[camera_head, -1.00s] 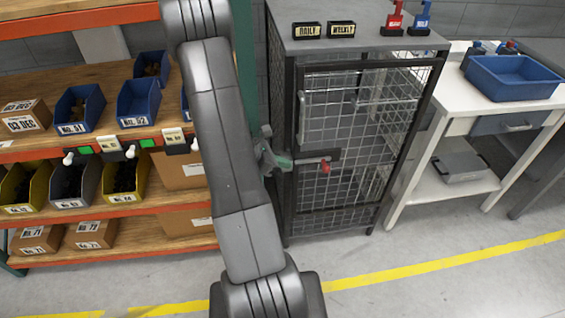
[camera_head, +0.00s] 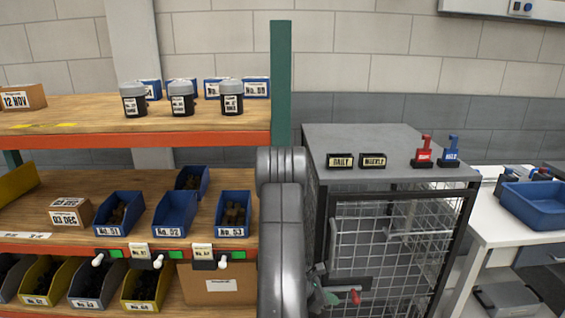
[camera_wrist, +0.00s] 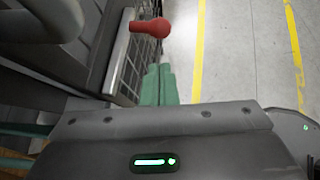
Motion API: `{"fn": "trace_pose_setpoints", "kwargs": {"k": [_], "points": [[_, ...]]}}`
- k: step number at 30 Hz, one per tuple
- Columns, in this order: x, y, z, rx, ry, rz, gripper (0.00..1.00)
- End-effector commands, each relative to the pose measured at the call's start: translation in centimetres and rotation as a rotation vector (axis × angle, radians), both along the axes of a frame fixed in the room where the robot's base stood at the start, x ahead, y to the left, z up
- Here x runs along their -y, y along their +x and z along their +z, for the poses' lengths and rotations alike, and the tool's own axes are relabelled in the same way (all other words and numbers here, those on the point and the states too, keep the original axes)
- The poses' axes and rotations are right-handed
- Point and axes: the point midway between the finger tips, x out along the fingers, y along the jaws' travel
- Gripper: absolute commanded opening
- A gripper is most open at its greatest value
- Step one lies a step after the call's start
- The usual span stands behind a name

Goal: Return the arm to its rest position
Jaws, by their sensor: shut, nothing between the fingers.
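My arm (camera_head: 283,230) rises in the middle of the head view, in front of the left side of the wire cage cabinet. My gripper (camera_head: 331,298) shows low beside it, partly hidden by the arm, with green fingers. In the wrist view the green fingers of my gripper (camera_wrist: 158,85) are together and empty. They point toward the cabinet's red latch knob (camera_wrist: 150,28), apart from it in that picture. The red knob also shows in the head view (camera_head: 355,297), just right of the fingers.
The cage cabinet (camera_head: 400,140) stands close to my arm, its mesh door looking closed. Red and blue stamps stand on top. A shelf rack (camera_head: 200,138) with bins is at left. A white bench (camera_head: 490,228) with a blue tray (camera_head: 540,203) is at right.

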Motion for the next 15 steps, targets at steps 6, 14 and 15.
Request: {"fn": "trace_pose_setpoints", "kwargs": {"k": [6, 14, 15], "points": [[-0.6, -0.1, -0.5, -0.003, -0.001, 0.002, 0.0], [-0.9, -0.2, -0.9, -0.001, 0.0, 0.002, 0.0], [-0.9, -0.2, -1.0, 0.0, 0.0, 0.001, 0.0]]}}
